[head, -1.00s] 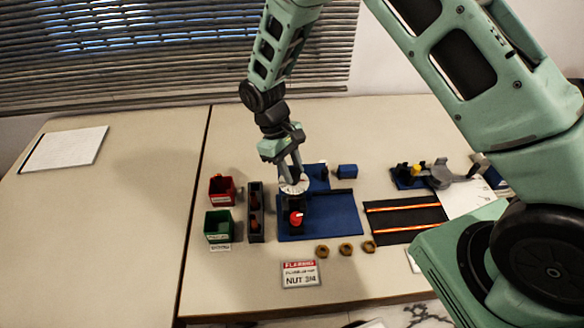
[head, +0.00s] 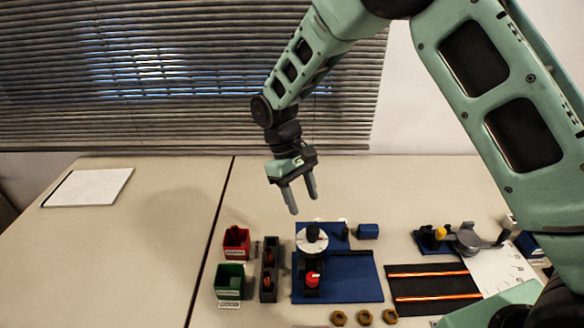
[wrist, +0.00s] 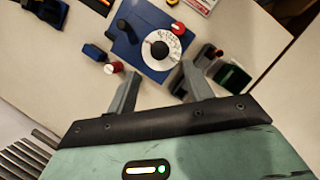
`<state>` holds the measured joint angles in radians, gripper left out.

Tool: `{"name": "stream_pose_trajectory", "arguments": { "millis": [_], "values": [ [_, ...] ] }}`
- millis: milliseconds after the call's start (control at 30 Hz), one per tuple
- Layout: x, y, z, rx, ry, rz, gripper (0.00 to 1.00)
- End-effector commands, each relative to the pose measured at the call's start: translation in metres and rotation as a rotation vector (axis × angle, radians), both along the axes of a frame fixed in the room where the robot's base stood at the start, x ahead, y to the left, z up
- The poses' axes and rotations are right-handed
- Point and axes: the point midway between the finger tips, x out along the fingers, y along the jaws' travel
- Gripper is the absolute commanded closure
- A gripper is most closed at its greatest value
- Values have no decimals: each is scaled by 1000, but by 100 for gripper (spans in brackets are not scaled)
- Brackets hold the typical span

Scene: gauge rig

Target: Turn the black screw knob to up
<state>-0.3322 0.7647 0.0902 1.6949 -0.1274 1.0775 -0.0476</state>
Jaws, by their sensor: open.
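The black screw knob (head: 312,232) stands at the centre of a white marked dial (head: 303,245) on the blue board (head: 350,285). In the wrist view the knob (wrist: 159,50) shows from above, between and beyond the fingertips; the dial's markings are too small to read. My gripper (head: 303,204) is open and empty. It hangs in the air above and behind the knob, apart from it. In the wrist view both fingers of my gripper (wrist: 160,76) are spread with nothing between them.
A red knob (head: 312,279) stands in front of the dial. Left are a red bin (head: 236,243), a green bin (head: 229,281) and a dark holder (head: 269,270). A blue block (head: 368,231) stands behind the board. The left table is mostly clear.

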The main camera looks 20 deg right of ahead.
Motion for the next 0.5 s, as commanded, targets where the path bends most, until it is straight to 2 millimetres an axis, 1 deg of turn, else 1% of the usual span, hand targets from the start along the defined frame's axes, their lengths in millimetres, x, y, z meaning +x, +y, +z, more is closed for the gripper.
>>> {"name": "stream_pose_trajectory", "arguments": {
  "millis": [100,300,400,500],
  "values": [
    [11,6,25,2,-6,-1,49],
    [23,13,61,1,-3,-1,49],
    [27,16,73,1,-2,-1,49],
    [29,17,80,1,-1,0,49]
  ]
}}
